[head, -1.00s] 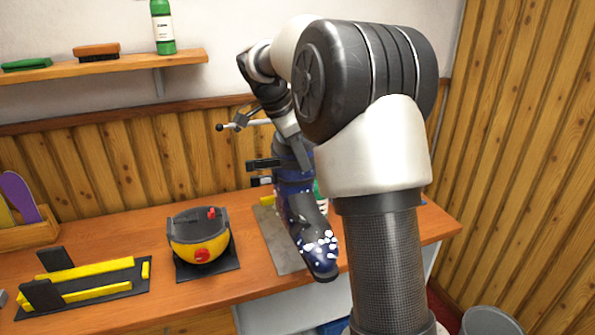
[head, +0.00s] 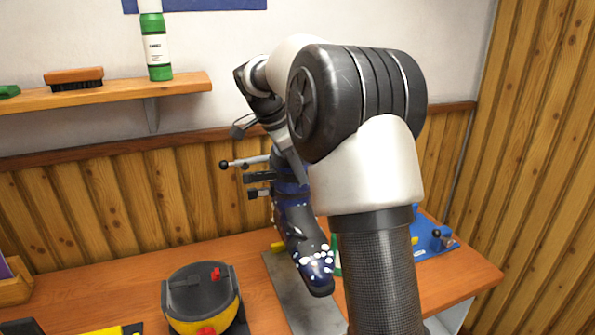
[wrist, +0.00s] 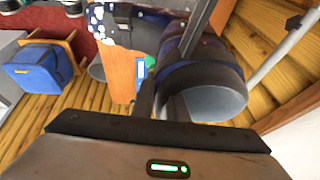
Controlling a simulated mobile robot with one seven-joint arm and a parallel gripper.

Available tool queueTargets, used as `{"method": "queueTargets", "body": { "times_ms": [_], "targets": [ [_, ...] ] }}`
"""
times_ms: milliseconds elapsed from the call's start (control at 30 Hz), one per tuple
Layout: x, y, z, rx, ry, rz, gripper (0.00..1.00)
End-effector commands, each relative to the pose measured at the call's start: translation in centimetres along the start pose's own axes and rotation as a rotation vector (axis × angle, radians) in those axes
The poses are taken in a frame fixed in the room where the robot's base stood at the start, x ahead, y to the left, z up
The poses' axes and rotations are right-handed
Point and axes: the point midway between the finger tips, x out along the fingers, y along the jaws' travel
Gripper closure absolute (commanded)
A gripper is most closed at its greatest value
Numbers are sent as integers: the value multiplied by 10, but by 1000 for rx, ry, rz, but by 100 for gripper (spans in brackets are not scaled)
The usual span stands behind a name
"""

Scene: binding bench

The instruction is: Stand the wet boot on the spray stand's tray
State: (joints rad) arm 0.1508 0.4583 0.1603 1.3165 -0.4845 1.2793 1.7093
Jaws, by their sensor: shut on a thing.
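The boot (head: 311,254) is dark blue and black with white spots on its toe. It hangs roughly upright, toe towards me, over a grey flat plate (head: 284,288) on the bench. I cannot tell whether its sole touches the plate, or whether this plate is the spray stand's tray. My gripper (head: 287,164) is shut on the boot's upper part, partly hidden by my arm in the head view. In the wrist view the boot's open cuff (wrist: 212,100) faces the camera, and its spotted toe is at the top left.
A yellow and black round device (head: 203,300) stands left of the plate. A lever with a black ball (head: 245,162) is beside my gripper. A blue fixture (head: 436,242) is at the bench's right. The shelf (head: 120,98) holds a brush (head: 74,78) and a green-white bottle (head: 155,46).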

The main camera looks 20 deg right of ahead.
Motion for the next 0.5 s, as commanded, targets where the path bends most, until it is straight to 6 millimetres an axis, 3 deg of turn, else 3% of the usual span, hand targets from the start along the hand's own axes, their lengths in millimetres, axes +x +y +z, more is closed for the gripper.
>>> {"method": "queueTargets", "body": {
  "times_ms": [500],
  "targets": [
    [25,3,10,2,2,-5,100]
  ]
}}
